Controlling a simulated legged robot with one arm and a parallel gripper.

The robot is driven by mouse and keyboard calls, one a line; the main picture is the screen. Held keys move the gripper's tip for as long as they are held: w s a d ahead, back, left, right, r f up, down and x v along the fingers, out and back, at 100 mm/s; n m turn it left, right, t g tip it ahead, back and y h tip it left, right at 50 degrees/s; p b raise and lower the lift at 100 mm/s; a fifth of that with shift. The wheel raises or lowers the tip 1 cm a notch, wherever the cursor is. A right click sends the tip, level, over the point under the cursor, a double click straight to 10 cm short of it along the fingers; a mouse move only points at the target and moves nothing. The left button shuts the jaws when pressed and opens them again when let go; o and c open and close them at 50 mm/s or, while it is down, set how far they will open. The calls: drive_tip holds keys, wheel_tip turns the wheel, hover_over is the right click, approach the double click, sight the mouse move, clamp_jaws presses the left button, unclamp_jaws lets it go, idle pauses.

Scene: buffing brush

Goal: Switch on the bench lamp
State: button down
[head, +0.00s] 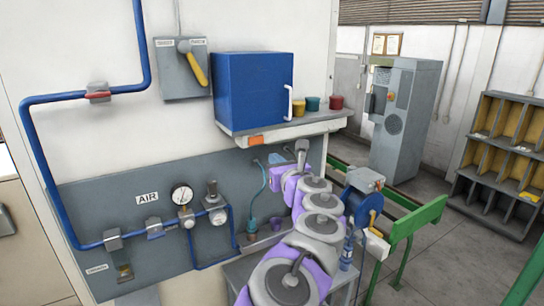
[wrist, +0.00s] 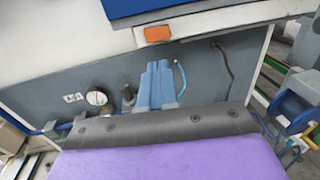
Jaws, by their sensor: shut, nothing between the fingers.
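An orange rectangular piece (head: 255,140), which looks like a switch, sits on the front edge of the pale shelf under the blue cabinet. It also shows in the wrist view (wrist: 157,33). I cannot make out a lamp itself or tell whether any light is on. My gripper (wrist: 160,66) shows in the wrist view as light blue fingers, shut together and empty. Its tips appear just below the orange piece in the picture, apart from it, with the grey back panel behind. In the head view, my purple and grey arm reaches toward the panel and hides part of the bench.
The blue cabinet (head: 253,88) with a white handle stands on the shelf (head: 310,127), beside several small pots. A pressure gauge (head: 182,194) and blue air pipes line the panel at left.

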approach(260, 140)
drive_tip(key=p+x, duration=0.1)
drive_tip(key=x, duration=0.3)
drive_tip(key=shift+w+a+f+p, duration=0.1)
drive_tip(key=shift+w+a+p, duration=0.1)
drive_tip(key=shift+a+p, duration=0.2)
drive_tip(key=shift+w+a, duration=0.15)
drive_tip(key=shift+w, duration=0.95)
drive_tip(key=shift+a, duration=0.15)
drive_tip(key=shift+w+p, duration=0.1)
drive_tip(key=shift+p, duration=0.2)
